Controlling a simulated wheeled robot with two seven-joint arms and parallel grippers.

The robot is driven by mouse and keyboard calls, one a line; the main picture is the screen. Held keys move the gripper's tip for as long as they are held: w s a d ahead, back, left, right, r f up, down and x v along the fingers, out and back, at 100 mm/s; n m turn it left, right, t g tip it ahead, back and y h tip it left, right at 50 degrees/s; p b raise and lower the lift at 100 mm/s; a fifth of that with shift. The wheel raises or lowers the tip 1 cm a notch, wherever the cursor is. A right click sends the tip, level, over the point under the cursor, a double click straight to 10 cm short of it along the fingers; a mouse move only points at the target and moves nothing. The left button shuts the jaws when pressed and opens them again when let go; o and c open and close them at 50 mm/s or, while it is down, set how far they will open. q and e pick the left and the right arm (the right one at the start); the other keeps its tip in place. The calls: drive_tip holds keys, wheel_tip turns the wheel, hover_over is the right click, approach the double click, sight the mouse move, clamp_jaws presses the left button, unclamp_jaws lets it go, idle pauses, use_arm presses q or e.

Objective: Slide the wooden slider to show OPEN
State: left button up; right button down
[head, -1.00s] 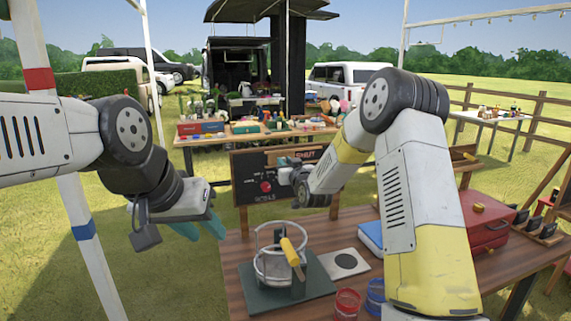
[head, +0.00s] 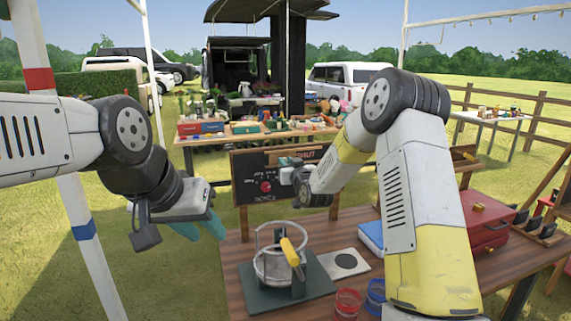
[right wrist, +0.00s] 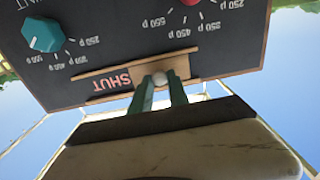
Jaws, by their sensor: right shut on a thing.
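The dark sign board (head: 240,190) stands upright behind the workbench. Along its top edge is the wooden slider (head: 284,155), with SHUT showing in red to its right. In the right wrist view the board is upside down, and red SHUT (right wrist: 126,79) is readable to the left of the slider (right wrist: 185,69). My right gripper (right wrist: 166,92) is shut on the slider's round pale knob (right wrist: 160,78). In the head view the right gripper (head: 289,162) is at the board's upper middle. My left gripper (head: 205,229) hangs at the left, apart from the board; its fingers look separated.

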drive_tip(key=w+d, duration=0.1)
drive_tip(key=d, duration=0.2)
drive_tip(key=w+d, duration=0.1)
drive_tip(key=d, duration=0.2)
drive_tip(key=w+d, duration=0.1)
drive_tip(key=d, duration=0.2)
drive_tip(key=shift+d, duration=0.2)
drive_tip(key=c, duration=1.3)
unclamp_jaws()
drive_tip(key=shift+d, duration=0.1)
drive_tip(key=v, duration=0.7)
drive_tip(key=shift+s, duration=0.35)
drive_tip(key=shift+r, duration=0.1)
